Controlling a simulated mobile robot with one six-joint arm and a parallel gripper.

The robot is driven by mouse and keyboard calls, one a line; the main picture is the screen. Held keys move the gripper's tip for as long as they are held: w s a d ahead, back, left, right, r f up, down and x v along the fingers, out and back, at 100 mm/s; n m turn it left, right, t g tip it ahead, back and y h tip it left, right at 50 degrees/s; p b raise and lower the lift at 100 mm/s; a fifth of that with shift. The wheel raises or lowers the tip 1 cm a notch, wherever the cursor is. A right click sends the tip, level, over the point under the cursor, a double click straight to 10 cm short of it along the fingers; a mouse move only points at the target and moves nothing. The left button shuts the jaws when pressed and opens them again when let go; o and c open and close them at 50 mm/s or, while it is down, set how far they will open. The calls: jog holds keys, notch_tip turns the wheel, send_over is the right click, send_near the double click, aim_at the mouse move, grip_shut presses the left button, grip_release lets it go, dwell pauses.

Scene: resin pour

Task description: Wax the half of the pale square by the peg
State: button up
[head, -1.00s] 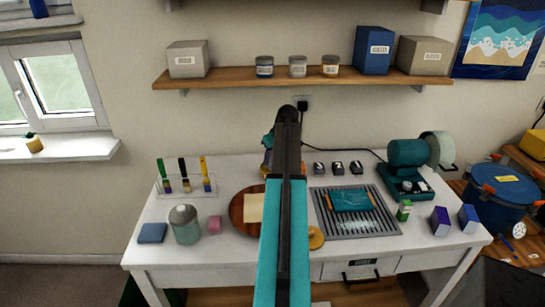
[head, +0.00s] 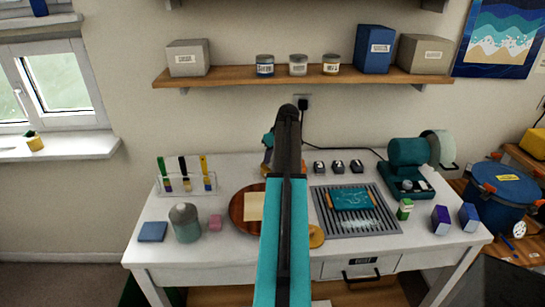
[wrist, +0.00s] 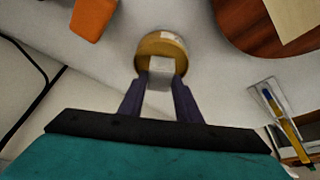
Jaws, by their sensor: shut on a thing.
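The pale square (head: 253,206) lies on a round brown wooden board (head: 236,207), left of my arm. Its corner (wrist: 297,16) and the board (wrist: 240,22) also show at the wrist view's upper right. My gripper (wrist: 160,82) has its dark purple fingers shut on a small pale grey piece at a round yellow-brown thing (wrist: 150,45). I cannot tell whether the two are one piece. The held thing appears apart from the square. In the head view my arm hides most of the gripper and the board's right side. I cannot make out a peg.
A yellow disc (head: 316,237) lies right of the board, partly hidden. A grey grille (head: 370,221) with a teal panel (head: 351,199) is further right. A grey-green canister (head: 185,223), pink block (head: 215,222) and brush rack (head: 187,184) stand left. An orange thing (wrist: 92,18) shows in the wrist view.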

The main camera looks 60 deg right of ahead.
jog(key=shift+f, duration=0.45)
dwell(1.1)
jog(key=shift+r, duration=0.1)
jog(key=shift+r+p, duration=1.45)
jog(key=shift+r, duration=2)
